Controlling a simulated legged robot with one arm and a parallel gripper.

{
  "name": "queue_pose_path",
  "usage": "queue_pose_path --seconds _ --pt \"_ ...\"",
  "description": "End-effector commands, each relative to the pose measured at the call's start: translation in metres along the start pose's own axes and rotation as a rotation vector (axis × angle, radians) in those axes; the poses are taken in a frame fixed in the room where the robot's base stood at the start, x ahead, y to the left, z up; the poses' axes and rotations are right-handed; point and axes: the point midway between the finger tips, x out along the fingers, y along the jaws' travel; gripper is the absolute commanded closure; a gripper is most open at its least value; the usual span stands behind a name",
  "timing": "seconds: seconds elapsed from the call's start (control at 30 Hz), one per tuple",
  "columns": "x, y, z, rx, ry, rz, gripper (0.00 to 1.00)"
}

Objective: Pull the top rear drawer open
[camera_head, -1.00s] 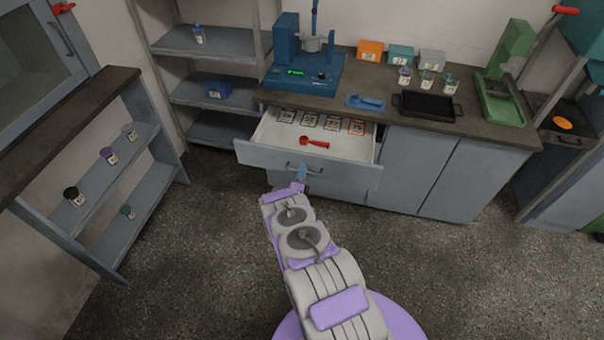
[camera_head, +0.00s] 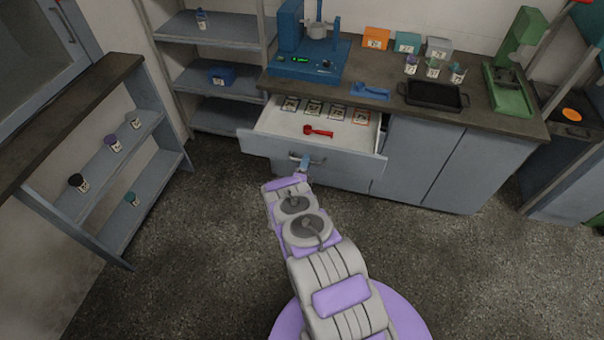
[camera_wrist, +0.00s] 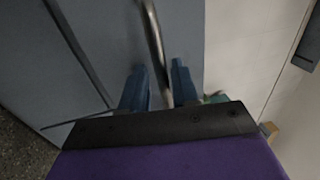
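The top drawer (camera_head: 262,143) under the counter's left part stands pulled out, with its white inside showing. A red scoop (camera_head: 318,131) and several labelled cards (camera_head: 313,108) lie in it. Its metal bar handle (camera_head: 312,161) is on the front panel. My gripper (camera_head: 304,165) is at this handle. In the wrist view, the handle bar (camera_wrist: 154,40) runs between the two blue fingers of my gripper (camera_wrist: 160,85). A gap shows between the left finger and the bar, so the fingers look open around it. Contact on the right side is unclear.
A blue sieve shaker (camera_head: 306,62), a blue scoop (camera_head: 370,91), a black tray (camera_head: 432,95) and a green device (camera_head: 508,90) stand on the counter. Shelves with small jars (camera_head: 113,144) stand at left. The floor (camera_head: 470,270) around my arm is clear.

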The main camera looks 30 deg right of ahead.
Motion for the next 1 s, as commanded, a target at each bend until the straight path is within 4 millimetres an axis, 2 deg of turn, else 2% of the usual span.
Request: queue_pose_path --seconds 0.17,0.7,0.83,1.0 --pt "-0.024 0.001 0.001 -0.003 -0.003 0.007 0.70" --pt "-0.140 0.005 0.001 -0.002 -0.006 0.006 0.70" --pt "-0.158 0.005 0.002 0.001 -0.004 0.006 0.70" --pt "-0.168 0.003 0.000 0.000 -0.002 0.005 0.70"
